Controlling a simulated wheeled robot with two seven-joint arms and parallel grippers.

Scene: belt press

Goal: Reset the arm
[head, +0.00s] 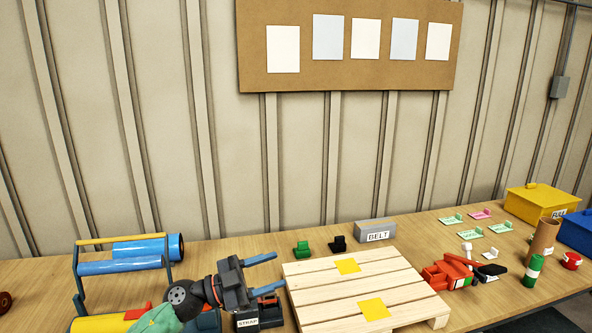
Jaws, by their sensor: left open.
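My left gripper (266,274) comes in from the lower left of the head view. Its two blue-tipped fingers are spread apart and point right, with nothing between them. It is by the left edge of a wooden pallet (338,285) that carries two yellow squares. A black box labelled STRAP (247,323) shows just below the gripper and is partly hidden. My right gripper is not in view.
A rack with blue rolls (122,265) stands left. A grey BELT block (376,231) and small green (301,249) and black (338,244) pieces sit behind the pallet. A red tool (447,273), small cards, a brown tube (543,238) and yellow bin (541,201) lie right.

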